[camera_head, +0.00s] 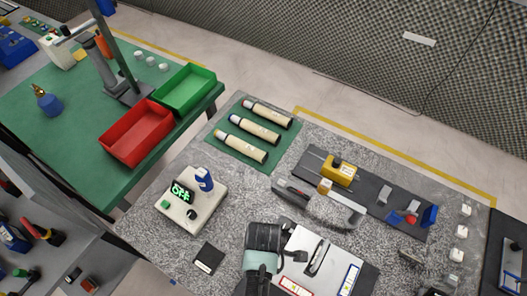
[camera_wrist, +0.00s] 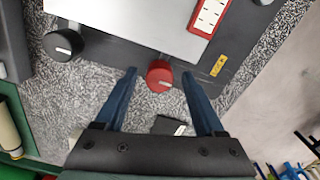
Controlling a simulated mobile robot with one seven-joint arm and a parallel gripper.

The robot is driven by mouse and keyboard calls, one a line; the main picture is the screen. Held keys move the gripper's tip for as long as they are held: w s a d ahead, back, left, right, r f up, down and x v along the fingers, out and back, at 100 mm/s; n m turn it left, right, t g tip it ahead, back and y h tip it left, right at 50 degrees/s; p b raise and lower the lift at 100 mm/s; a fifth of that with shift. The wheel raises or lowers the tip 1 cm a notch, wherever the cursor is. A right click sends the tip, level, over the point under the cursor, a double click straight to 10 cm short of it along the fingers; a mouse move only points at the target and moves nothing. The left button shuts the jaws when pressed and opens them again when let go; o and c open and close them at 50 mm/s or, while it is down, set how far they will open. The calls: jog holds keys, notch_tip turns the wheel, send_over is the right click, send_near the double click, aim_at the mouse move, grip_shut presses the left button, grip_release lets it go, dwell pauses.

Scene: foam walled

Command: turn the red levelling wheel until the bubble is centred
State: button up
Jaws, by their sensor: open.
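The red levelling wheel (camera_wrist: 159,79) has a pale mark on its top and sits at the near edge of a dark base in the wrist view. My gripper (camera_wrist: 160,74) is open, with one blue finger on each side of the wheel and visible gaps between. In the head view my gripper (camera_head: 258,270) is over the left side of a device with a pale plate (camera_head: 303,240), and the red wheel is hidden there. A red-framed white strip (camera_wrist: 209,16) lies on the plate; a blue-framed strip (camera_head: 350,279) is opposite. I cannot make out a bubble.
A black knob (camera_wrist: 63,44) stands left of the red wheel in the wrist view. A grey handled tool (camera_head: 325,207) lies behind the device. A white box with a green OFF display (camera_head: 182,191) and a black block (camera_head: 208,257) are to the left.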

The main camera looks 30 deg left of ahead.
grip_shut()
dwell(0.3)
jog(key=shift+m, duration=0.3)
jog(key=m+p, duration=0.2)
jog(key=m, duration=0.1)
jog(key=shift+r, duration=0.15)
jog(key=m+p, duration=0.2)
jog(key=m, duration=0.4)
jog(key=shift+w, duration=0.1)
dwell(0.4)
grip_release()
